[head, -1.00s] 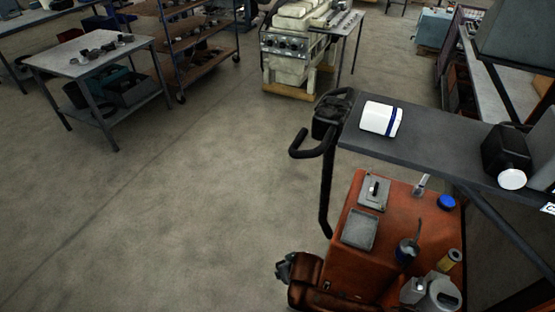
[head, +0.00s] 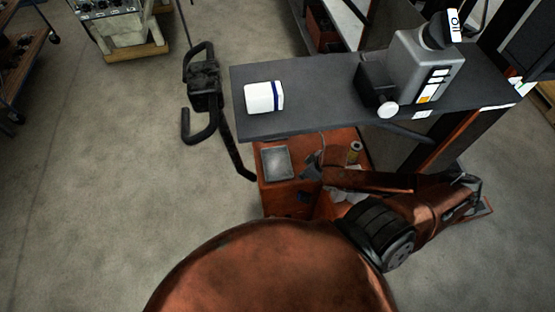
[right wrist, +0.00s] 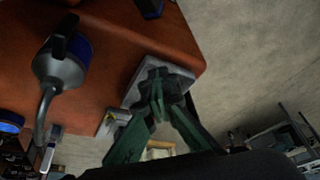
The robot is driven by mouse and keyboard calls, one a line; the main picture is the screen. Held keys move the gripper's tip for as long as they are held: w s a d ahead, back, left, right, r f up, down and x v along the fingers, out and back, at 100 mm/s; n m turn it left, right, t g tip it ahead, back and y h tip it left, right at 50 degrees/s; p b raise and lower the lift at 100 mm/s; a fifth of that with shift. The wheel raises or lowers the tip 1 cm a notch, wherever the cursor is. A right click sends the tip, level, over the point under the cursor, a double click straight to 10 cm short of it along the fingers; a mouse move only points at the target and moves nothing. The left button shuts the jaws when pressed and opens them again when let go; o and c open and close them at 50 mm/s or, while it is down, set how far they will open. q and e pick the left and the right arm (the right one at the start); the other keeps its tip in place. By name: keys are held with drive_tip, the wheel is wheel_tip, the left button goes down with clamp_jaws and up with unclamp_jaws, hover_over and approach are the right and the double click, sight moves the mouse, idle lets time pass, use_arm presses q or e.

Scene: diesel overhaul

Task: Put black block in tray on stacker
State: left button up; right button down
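The grey tray (head: 276,162) lies on the orange top of the stacker (head: 268,196), close to its left end. My right gripper (head: 313,166) is just right of the tray, its arm reaching in from the right. In the right wrist view the green fingers (right wrist: 158,98) converge over the light grey tray (right wrist: 133,92). A dark shape sits at the fingertips; I cannot tell whether it is the black block or part of the fingers. No separate black block can be made out elsewhere. My left gripper is out of view.
A dark shelf (head: 320,112) overhangs the orange top, carrying a white bottle (head: 260,98), a black bottle (head: 372,82) and a grey oil canister (head: 425,66). A black handle (head: 203,88) rises at left.

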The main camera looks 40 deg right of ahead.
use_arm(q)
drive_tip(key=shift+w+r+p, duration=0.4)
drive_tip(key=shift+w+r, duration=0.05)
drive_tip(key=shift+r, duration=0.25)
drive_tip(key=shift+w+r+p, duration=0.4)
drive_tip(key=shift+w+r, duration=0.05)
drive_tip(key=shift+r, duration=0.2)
use_arm(e)
drive_tip(key=d+r, duration=0.4)
drive_tip(key=d, duration=0.1)
drive_tip(key=shift+d+r+n, duration=0.15)
drive_tip(key=shift+n, duration=0.25)
